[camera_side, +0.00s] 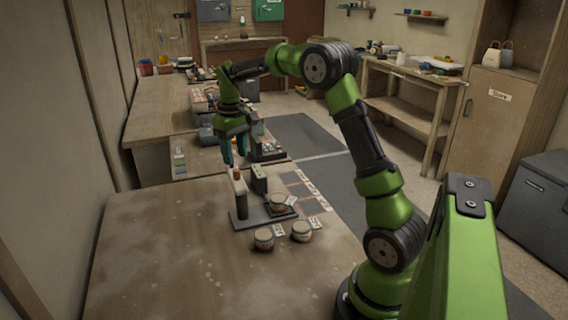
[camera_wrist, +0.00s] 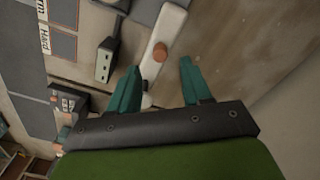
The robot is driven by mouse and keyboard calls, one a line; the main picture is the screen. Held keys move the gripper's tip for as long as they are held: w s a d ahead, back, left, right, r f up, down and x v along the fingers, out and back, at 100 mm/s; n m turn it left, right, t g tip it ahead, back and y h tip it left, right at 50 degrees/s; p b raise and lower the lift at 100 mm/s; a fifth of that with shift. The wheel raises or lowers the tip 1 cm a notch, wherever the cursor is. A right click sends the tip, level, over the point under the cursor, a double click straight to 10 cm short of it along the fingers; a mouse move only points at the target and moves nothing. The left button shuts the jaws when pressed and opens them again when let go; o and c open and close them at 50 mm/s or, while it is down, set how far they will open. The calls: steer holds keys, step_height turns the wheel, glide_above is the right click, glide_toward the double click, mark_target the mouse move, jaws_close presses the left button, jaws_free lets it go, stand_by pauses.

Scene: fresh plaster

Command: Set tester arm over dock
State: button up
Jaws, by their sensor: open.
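The tester stands on the near table, with a dark flat base (camera_side: 246,221), a dark upright post (camera_side: 242,205) and a pale tester arm (camera_side: 240,184) on top. A reddish-brown knob (camera_side: 236,172) sits on the arm. A small grey box (camera_side: 260,180) stands beside the post. A round jar (camera_side: 278,202) sits on the base's right part, probably the dock, while the arm lies to its left. My gripper (camera_side: 235,163) is open, pointing down just above the knob. In the wrist view the knob (camera_wrist: 160,52) shows between the fingertips (camera_wrist: 158,66), with the pale arm (camera_wrist: 172,24) under it.
Two round jars (camera_side: 263,238) (camera_side: 301,232) with cards stand in front of the base. Dark marked squares (camera_side: 292,178) with labels lie behind it to the right. More equipment (camera_side: 268,150) stands at the table's far end. The table's left side is clear.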

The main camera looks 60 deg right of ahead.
mark_target(237, 169)
steer(key=shift+f, duration=2.7)
jaws_close()
